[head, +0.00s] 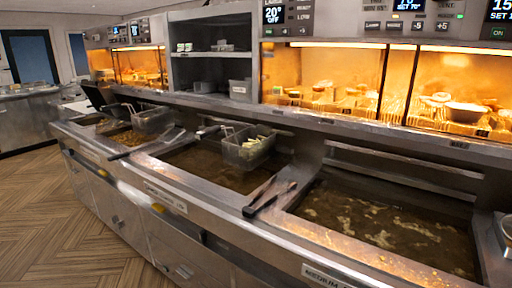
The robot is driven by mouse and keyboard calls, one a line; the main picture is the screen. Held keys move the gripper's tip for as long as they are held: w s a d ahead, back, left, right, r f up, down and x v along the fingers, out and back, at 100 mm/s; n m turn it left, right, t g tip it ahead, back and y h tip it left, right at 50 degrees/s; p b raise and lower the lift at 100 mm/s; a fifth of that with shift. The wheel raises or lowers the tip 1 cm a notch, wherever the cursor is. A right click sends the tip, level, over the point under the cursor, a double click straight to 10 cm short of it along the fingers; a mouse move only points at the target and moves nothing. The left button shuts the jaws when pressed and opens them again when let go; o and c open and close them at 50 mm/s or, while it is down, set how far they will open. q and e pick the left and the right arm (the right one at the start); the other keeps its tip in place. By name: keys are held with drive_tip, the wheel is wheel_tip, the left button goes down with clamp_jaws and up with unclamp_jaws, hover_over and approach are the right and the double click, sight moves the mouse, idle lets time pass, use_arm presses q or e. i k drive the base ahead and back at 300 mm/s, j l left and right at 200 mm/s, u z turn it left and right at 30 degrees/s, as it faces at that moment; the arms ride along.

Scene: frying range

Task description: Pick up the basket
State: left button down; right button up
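A grey fry basket (240,154) with pale green-yellow food in it hangs at the back of the middle oil vat (213,166) in the head view. Its handle (210,129) points to the left and back. A second basket (150,121) sits further left, at the back of another vat (128,138); I cannot tell what is in it. Neither of my grippers shows in the head view.
The nearest vat (390,226) holds dark oil with pale foam. Metal tongs (270,195) lie on the divider beside it. A lit warming shelf (345,110) with food runs behind the vats. The wooden floor (65,225) at the left is clear.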

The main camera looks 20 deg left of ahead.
sight(246, 149)
drive_tip(key=i+j+z, duration=0.2)
drive_tip(key=j, duration=0.75)
drive_tip(key=j+z, duration=0.2)
drive_tip(key=j, duration=1.8)
drive_tip(key=i+j, duration=0.15)
drive_tip(key=j, duration=0.8)
